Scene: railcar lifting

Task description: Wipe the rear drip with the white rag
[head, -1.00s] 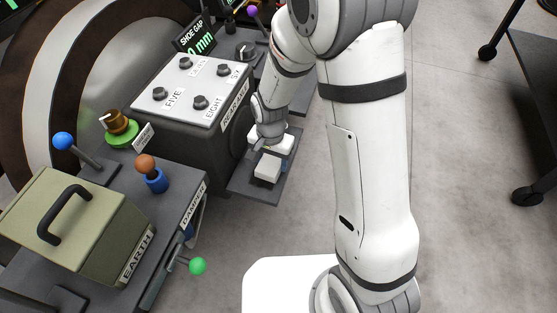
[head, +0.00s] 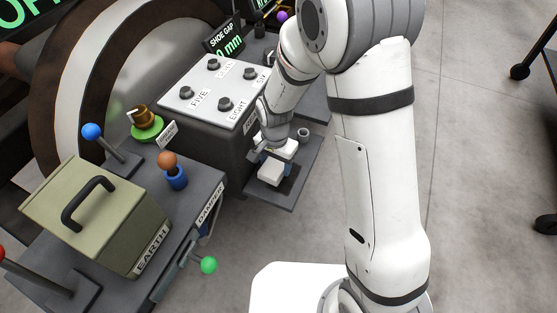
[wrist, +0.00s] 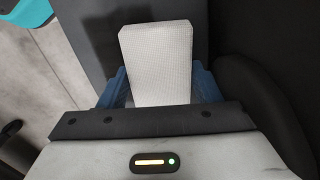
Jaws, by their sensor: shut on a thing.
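The white rag (wrist: 157,62) is a pale, finely textured block in the wrist view. My gripper (wrist: 160,85) is shut on it, with one blue finger on each side. In the head view the rag (head: 270,173) is over the dark grey shelf (head: 283,198) beside the control box, at the end of my gripper (head: 273,161). I cannot tell whether the rag touches the shelf. I cannot make out the rear drip in either view.
The control box (head: 196,115) with several knobs stands left of my gripper. A small grey cup-like piece (head: 303,133) is on the shelf's right side. A green-knobbed lever (head: 208,265) sticks out at lower left. Open floor (head: 480,200) lies to the right.

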